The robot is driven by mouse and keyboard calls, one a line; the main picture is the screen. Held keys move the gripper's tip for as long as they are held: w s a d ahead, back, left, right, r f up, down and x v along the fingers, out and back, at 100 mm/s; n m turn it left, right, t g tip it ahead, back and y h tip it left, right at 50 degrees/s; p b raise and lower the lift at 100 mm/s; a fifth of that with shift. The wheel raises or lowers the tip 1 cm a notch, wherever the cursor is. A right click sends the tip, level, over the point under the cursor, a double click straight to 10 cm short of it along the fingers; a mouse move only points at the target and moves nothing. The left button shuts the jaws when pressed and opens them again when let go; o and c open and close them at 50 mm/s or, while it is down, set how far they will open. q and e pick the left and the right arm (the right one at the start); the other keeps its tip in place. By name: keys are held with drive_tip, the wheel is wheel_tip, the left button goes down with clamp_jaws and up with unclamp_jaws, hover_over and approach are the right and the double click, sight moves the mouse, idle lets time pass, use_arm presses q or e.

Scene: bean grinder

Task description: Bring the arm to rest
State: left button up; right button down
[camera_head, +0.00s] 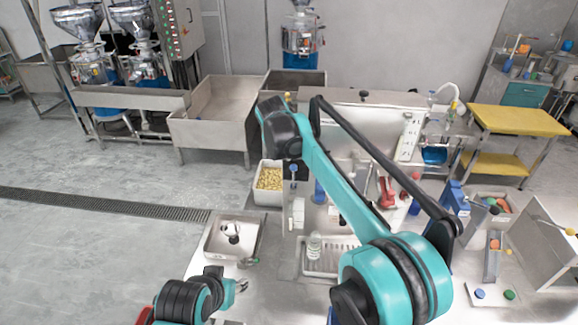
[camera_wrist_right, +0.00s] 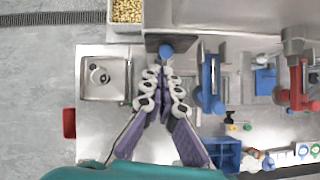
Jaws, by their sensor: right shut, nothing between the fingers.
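My right arm rises from the lower right in the head view to a teal joint, and its gripper cannot be made out there. In the right wrist view my right gripper (camera_wrist_right: 165,78) is shut and empty, its fingertips close together just below a blue knob (camera_wrist_right: 166,51). I cannot tell whether they touch it. The knob also shows in the head view (camera_head: 294,168). My left gripper (camera_head: 240,286) is low in the head view beside the metal tray; whether its fingers are open or shut is unclear.
A metal tray (camera_head: 212,243) with a small shiny item lies on the worktop. A white bin of beans (camera_head: 269,179) stands behind it. Red and blue tools (camera_head: 387,192) and an open-sided box crowd the right.

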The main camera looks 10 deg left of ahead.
drive_tip(key=s+d+f+m+b, duration=0.4)
drive_tip(key=s+d+m+b, duration=0.2)
drive_tip(key=s+d+m, duration=0.25)
drive_tip(key=s+d+f+m+b, duration=0.4)
drive_tip(key=s+d+m+b, duration=0.2)
drive_tip(key=s+d+m, duration=0.3)
drive_tip(key=s+d+f+m+b, duration=0.4)
drive_tip(key=s+f+m, duration=0.4)
drive_tip(key=s+f, duration=0.2)
drive_tip(key=s+d+f+m+b, duration=0.5)
drive_tip(key=s+f+m, duration=0.3)
drive_tip(key=f, duration=0.6)
drive_tip(key=shift+s+f+t+y+b, duration=0.15)
drive_tip(key=shift+s+t+y+b, duration=0.15)
drive_tip(key=shift+s+b, duration=0.45)
